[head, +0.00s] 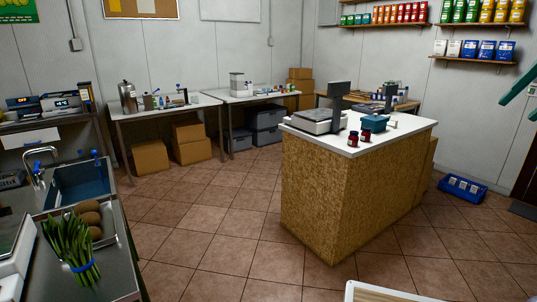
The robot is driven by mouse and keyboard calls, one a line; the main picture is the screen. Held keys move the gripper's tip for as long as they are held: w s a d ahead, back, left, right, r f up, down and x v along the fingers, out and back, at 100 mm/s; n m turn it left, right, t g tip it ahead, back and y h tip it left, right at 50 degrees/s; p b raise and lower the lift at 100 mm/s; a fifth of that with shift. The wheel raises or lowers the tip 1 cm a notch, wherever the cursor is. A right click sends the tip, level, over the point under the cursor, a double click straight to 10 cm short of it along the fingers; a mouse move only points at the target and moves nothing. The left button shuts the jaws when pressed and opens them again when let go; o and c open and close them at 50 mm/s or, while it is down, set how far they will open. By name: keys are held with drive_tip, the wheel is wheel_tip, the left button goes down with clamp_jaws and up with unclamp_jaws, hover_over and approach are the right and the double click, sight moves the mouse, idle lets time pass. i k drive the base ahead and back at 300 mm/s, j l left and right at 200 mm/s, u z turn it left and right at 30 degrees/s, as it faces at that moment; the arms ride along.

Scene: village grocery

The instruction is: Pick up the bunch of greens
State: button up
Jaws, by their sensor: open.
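The bunch of greens (68,240) is at the lower left of the head view. It has long green stalks held by a blue band near its lower end in the picture. It lies on the steel counter (118,277), over or against the near side of a dark tray (108,240) holding brown round items; I cannot tell how much of it rests on the tray. My gripper is not in view.
A sink (82,184) with a tap lies behind the greens. A white scale (12,262) stands close at their left. A cork-sided counter (325,190) stands at centre right. Tiled floor (215,225) between the counters is clear. A blue crate (462,188) sits on the floor at right.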

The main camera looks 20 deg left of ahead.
sight(72, 241)
drive_tip(key=k+j+u, duration=0.15)
drive_tip(key=k+j, duration=0.25)
drive_tip(key=k+j+u, duration=0.1)
drive_tip(key=k+j, duration=0.3)
drive_tip(key=j, duration=0.15)
drive_tip(key=k+j+u, duration=0.15)
drive_tip(key=k+j, duration=0.2)
drive_tip(key=j, duration=0.2)
drive_tip(key=j+u, duration=0.1)
drive_tip(key=j, duration=0.45)
drive_tip(key=i+j+u, duration=0.1)
drive_tip(key=j, duration=0.45)
drive_tip(key=i+j+u, duration=0.1)
drive_tip(key=j, duration=0.45)
drive_tip(key=i, duration=0.2)
